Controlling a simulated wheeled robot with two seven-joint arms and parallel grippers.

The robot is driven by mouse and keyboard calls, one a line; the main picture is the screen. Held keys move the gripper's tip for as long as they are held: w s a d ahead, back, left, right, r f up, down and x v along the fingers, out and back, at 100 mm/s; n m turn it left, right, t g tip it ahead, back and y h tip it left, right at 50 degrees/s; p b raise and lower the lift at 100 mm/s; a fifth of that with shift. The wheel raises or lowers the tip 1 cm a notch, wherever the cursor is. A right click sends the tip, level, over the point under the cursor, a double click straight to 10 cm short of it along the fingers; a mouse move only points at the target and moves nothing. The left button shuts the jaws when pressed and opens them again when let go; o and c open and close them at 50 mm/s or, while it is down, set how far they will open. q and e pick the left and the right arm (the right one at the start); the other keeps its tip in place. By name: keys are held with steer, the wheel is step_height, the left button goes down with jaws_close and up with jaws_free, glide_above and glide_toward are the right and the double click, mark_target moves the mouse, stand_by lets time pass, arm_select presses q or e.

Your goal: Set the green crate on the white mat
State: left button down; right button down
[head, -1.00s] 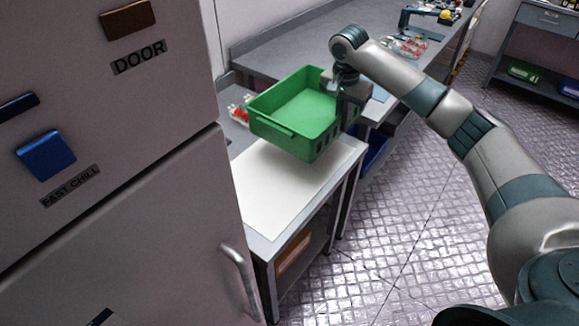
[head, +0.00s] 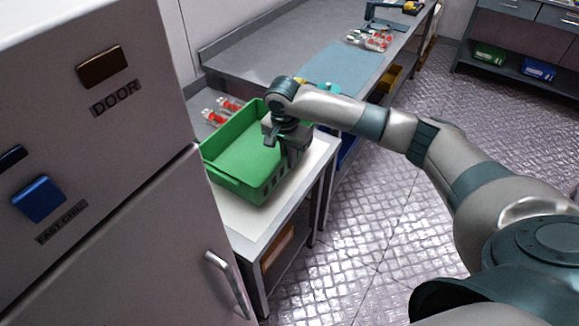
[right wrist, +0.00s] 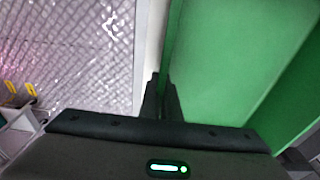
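The green crate (head: 242,152) is upright and empty over the white mat (head: 238,214). Its base looks to be on the mat or very close to it; I cannot tell exact contact. The mat shows along the crate's front and right sides; the rest is hidden under it. My right gripper (head: 291,158) is at the crate's right wall. In the right wrist view its fingers (right wrist: 163,100) are close together with the wall of the crate (right wrist: 240,50) between them. My left gripper is not in view.
A fridge-like cabinet (head: 100,190) with a door handle stands close on the left. Red-and-clear berry packs (head: 222,108) lie behind the crate. A long grey counter with a blue mat (head: 335,65) runs back. Patterned floor lies open to the right.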

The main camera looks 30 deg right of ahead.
steer(key=shift+f, duration=0.3)
steer(key=shift+f+p, duration=0.65)
steer(key=shift+f, duration=1.05)
steer(key=c, duration=2)
jaws_free()
steer(key=shift+f, duration=0.1)
steer(key=r, duration=0.4)
steer(key=r+b, duration=0.1)
steer(key=r, duration=0.3)
steer(key=a+r+b, duration=0.1)
steer(key=r, duration=0.3)
steer(key=shift+s+a+r, duration=0.1)
steer(key=shift+s, duration=0.25)
